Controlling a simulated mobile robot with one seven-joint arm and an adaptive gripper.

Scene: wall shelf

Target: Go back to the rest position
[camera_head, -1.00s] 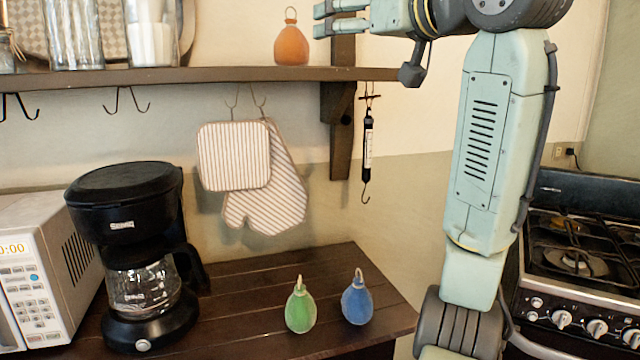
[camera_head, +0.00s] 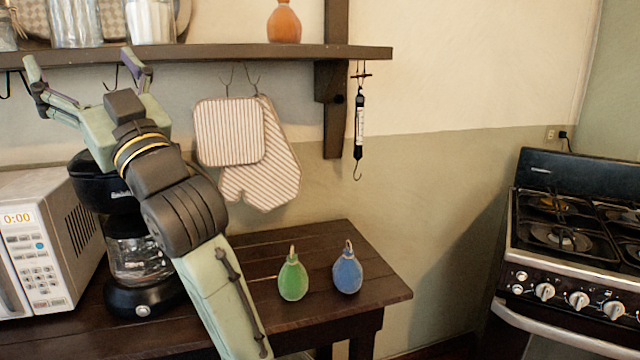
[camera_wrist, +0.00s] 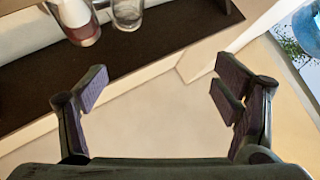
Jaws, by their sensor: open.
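My gripper (camera_head: 88,75) is at the upper left in the head view, in front of the shelf's edge and above the coffee maker. Its two fingers are spread wide and nothing is between them. In the wrist view the open fingers (camera_wrist: 168,98) have only bare wall and the shelf's edge beyond them. My arm reaches up from the bottom of the head view and hides part of the coffee maker (camera_head: 137,262).
An orange bulb-shaped item (camera_head: 284,24) stands on the wall shelf (camera_head: 250,54), with glass jars at left. A green one (camera_head: 293,279) and a blue one (camera_head: 347,272) stand on the table (camera_head: 330,240). A microwave (camera_head: 40,250) is left, a stove (camera_head: 565,235) right. Mitts (camera_head: 262,165) hang below.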

